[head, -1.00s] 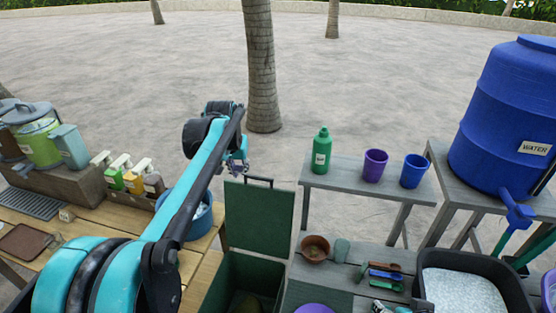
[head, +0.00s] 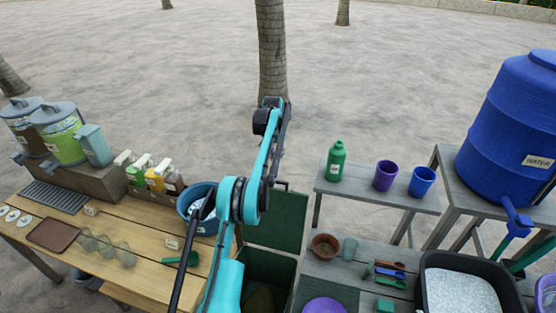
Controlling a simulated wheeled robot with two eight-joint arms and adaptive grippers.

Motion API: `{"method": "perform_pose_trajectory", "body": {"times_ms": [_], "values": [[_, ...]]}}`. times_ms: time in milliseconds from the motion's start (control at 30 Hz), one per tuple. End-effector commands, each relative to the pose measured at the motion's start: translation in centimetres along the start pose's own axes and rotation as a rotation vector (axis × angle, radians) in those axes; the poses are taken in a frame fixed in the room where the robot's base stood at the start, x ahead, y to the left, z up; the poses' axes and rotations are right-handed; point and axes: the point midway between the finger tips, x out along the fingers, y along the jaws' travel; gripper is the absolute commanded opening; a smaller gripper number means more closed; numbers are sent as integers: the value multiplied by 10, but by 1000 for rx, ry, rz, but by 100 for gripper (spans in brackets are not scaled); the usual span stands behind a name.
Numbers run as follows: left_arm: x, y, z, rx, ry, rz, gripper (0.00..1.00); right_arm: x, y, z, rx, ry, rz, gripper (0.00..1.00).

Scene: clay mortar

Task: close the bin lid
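The bin (head: 285,268) is a dark green box at the bottom centre of the head view, and its top is open. My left arm reaches up from the bottom, passing in front of the bin's left side and part of the lid. Its far end is beyond the lid, near the tree trunk. My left gripper's fingers are not visible, apparently hidden behind the arm. My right gripper is not in view.
A wooden table (head: 135,235) with a blue bowl (head: 190,200) stands left of the bin. A grey table (head: 335,265) with a brown pot (head: 324,246) and tools is at the right. Behind it a bench (head: 350,195) holds a green bottle (head: 336,160) and cups.

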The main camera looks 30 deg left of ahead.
Motion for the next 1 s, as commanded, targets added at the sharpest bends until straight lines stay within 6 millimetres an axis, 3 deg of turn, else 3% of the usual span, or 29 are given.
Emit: {"method": "perform_pose_trajectory", "body": {"times_ms": [400, 733, 1000], "values": [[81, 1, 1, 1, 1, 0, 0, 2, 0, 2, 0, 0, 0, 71], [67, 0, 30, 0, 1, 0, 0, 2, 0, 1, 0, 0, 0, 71], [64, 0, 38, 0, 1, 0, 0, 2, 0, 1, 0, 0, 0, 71]]}}
